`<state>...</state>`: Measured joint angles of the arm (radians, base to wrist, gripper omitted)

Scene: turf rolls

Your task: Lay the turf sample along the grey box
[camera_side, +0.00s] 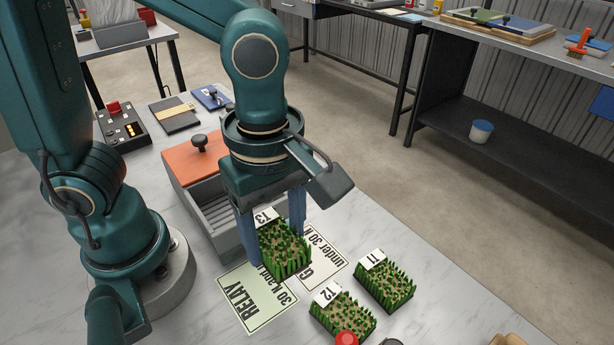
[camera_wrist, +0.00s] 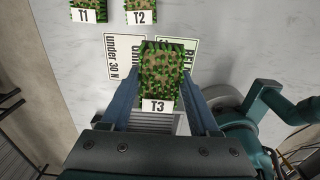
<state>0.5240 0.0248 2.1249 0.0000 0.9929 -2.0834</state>
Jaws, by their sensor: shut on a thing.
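My gripper (camera_side: 272,232) is shut on the turf sample labelled T3 (camera_side: 285,250), a green grassy block with a white tag. In the wrist view the T3 sample (camera_wrist: 160,75) sits between the two blue fingers. It is held over the printed cards, close to the grey box (camera_side: 208,205); its height above them is hard to judge. The grey box has ribbed slots and an orange lid (camera_side: 195,158) with a black knob, and stands left of the gripper in the side view. My gripper hides part of the box.
Turf samples T1 (camera_side: 384,284) and T2 (camera_side: 342,313) lie on the table to the right. A green RELAY card (camera_side: 255,300) and a white card (camera_side: 325,262) lie flat below. A red knob (camera_side: 346,339) shows at the front edge. A control box (camera_side: 122,128) stands behind.

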